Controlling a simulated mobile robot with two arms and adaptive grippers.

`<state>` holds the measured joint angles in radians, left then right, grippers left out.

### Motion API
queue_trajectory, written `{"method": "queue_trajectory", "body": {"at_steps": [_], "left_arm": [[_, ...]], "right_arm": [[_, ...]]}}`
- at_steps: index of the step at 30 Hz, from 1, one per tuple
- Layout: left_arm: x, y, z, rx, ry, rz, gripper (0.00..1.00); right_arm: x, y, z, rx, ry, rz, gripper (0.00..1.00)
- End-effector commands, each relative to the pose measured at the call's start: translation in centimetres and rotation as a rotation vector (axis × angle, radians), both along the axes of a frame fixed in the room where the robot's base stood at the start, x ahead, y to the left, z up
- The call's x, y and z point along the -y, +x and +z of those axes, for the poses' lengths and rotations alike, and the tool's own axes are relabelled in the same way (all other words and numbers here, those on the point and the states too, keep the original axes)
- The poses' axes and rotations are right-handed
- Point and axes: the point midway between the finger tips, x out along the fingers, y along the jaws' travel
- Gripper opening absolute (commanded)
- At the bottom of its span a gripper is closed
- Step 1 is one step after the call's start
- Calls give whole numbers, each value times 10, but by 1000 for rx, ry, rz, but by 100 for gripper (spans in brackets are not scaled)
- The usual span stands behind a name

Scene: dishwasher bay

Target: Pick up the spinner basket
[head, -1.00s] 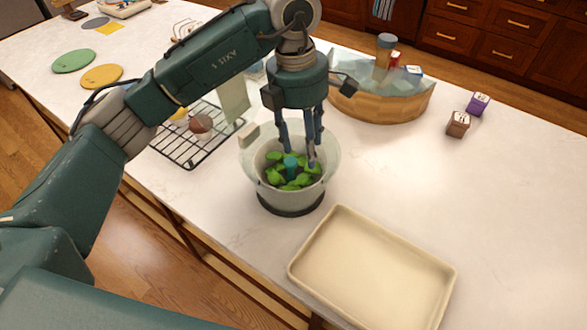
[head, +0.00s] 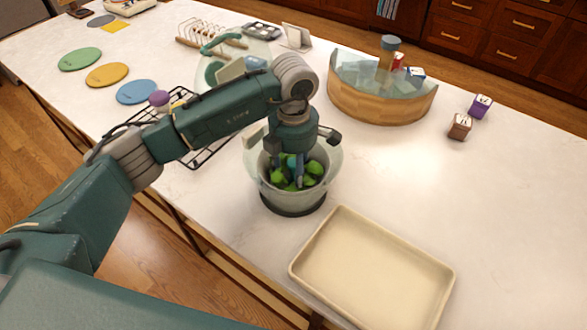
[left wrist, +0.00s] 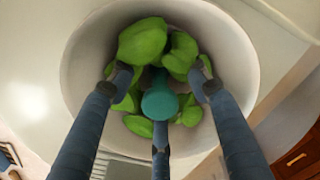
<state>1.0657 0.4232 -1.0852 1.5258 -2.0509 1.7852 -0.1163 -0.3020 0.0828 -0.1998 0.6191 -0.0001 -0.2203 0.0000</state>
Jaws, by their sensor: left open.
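The spinner basket (head: 264,172) is a pale round tub holding green leaves (head: 311,172). It sits in a clear bowl on a dark base on the counter. In the left wrist view its white wall (left wrist: 228,38) rings the leaves and a teal centre post (left wrist: 160,100). My left gripper (head: 290,168) points straight down into the basket. In the left wrist view its three fingers (left wrist: 162,104) are open and spread around the post, among the leaves. I cannot tell whether they touch it. My right gripper is not in view.
A beige tray (head: 445,274) lies at front right. A wooden-sided curved container (head: 380,106) stands behind the basket. A clear lid with a teal handle (head: 222,43) and a wire rack (head: 205,157) are behind my arm. The counter at right is mostly clear, with two small boxes.

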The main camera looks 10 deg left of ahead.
Motion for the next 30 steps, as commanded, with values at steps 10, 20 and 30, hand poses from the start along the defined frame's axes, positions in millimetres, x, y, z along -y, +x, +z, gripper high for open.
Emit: {"method": "queue_trajectory", "body": {"at_steps": [10, 20, 30], "left_arm": [[0, 0, -8, 1, 0, -1, 41], [0, 0, -7, 1, 0, -1, 0], [1, 1, 2, 4, -2, 0, 0]], "right_arm": [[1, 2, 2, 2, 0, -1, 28], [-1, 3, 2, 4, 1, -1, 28], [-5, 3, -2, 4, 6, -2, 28]]}}
